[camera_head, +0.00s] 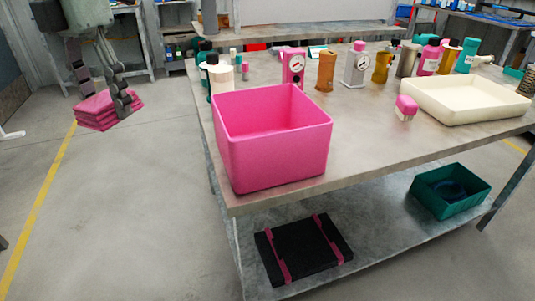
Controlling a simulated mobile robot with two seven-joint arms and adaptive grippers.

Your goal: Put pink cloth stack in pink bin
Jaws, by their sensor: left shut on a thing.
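The pink cloth stack (98,110) is a folded pile at the upper left of the head view. My left gripper (103,98) comes down from the top left and is shut on the stack, with a finger on each side. The stack hangs over the floor, left of the table and apart from it. The pink bin (270,150) is an open box at the table's near left corner. Its visible inside is empty, though part of its floor is hidden by the near wall. My right gripper is not in view.
The grey table (370,150) also carries several bottles, two gauges, a pink-topped small item (406,107) and a cream tray (465,112). Its lower shelf holds a black case (303,250) and a green bin (450,205). The floor left of the table is clear.

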